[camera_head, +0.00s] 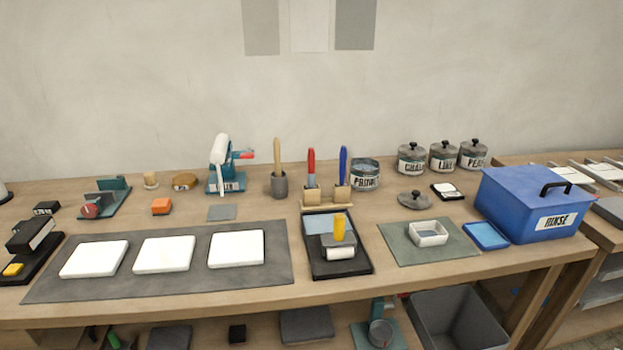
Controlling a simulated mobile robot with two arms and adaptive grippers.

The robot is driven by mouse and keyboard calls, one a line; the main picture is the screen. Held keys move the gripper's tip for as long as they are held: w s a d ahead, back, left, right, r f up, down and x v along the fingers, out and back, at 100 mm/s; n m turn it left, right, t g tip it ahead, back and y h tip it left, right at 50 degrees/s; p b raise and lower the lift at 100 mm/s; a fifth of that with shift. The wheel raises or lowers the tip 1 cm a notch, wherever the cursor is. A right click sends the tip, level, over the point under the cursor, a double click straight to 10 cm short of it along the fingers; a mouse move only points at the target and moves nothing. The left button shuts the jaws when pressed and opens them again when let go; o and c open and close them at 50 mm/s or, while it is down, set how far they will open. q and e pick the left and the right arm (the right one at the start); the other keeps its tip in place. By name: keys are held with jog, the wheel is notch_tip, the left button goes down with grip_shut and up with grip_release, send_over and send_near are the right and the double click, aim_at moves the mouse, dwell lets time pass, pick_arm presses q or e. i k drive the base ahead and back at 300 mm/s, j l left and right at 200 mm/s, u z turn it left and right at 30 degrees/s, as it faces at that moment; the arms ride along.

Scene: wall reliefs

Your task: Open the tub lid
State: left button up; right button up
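A black handle (556,187) sits at the front right of the tub, near the lid's edge. The inside of the tub is hidden. Neither of my grippers is in view.
A light blue tray (486,235) lies just left of the tub. Lidded jars (443,157) stand behind. A loose grey lid (414,200) lies near an open-looking jar (365,175). A second table (599,228) is at right.

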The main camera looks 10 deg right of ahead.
aim_at(535, 186)
jog(key=z, duration=1.55)
jog(key=i+l+u, duration=0.5)
jog(key=l, duration=0.25)
